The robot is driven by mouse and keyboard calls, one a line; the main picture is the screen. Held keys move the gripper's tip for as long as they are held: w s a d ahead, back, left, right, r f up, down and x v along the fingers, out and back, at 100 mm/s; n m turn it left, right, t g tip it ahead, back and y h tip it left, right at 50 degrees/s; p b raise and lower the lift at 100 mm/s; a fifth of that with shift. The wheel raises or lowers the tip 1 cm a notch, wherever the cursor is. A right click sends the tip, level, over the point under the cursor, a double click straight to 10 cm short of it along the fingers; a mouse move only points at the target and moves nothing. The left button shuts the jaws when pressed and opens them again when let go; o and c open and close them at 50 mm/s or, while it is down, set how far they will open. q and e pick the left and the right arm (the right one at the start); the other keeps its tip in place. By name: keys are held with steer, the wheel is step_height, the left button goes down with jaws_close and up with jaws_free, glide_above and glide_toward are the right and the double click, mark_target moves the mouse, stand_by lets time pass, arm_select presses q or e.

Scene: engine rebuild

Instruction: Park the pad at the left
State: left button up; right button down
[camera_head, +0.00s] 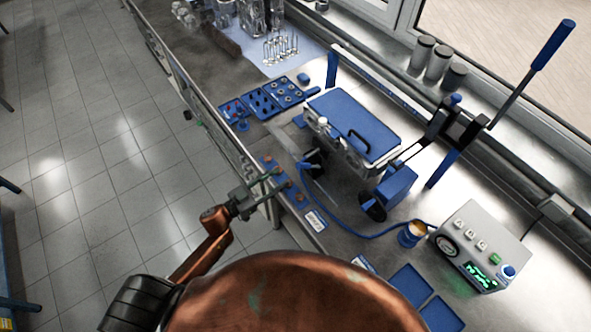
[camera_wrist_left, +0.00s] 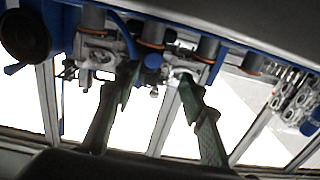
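A flat blue pad (camera_head: 352,118) with a black bar handle lies on top of a metal engine block (camera_head: 340,150) on the bench. My left gripper (camera_head: 280,179) is over the bench's front edge, to the lower left of the pad and apart from it. Its green-tipped fingers are spread with nothing between them. In the left wrist view the open fingers (camera_wrist_left: 158,88) point toward the engine block's side, with a small blue knob (camera_wrist_left: 153,61) beyond them. My right gripper is not in view.
Blue parts trays (camera_head: 268,98) stand left of the block. A lever press (camera_head: 460,125) and grey cylinders (camera_head: 430,60) are behind it. A control box (camera_head: 476,246), a cup (camera_head: 412,233) and a blue hose are at the right.

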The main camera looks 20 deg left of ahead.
arm_select(q)
steer(key=shift+d, duration=0.35)
steer(key=shift+w+d, duration=0.25)
steer(key=shift+d, duration=0.05)
steer(key=x, duration=0.6)
steer(key=shift+w+d+p, duration=0.25)
steer(key=shift+d+p, duration=0.1)
jaws_close()
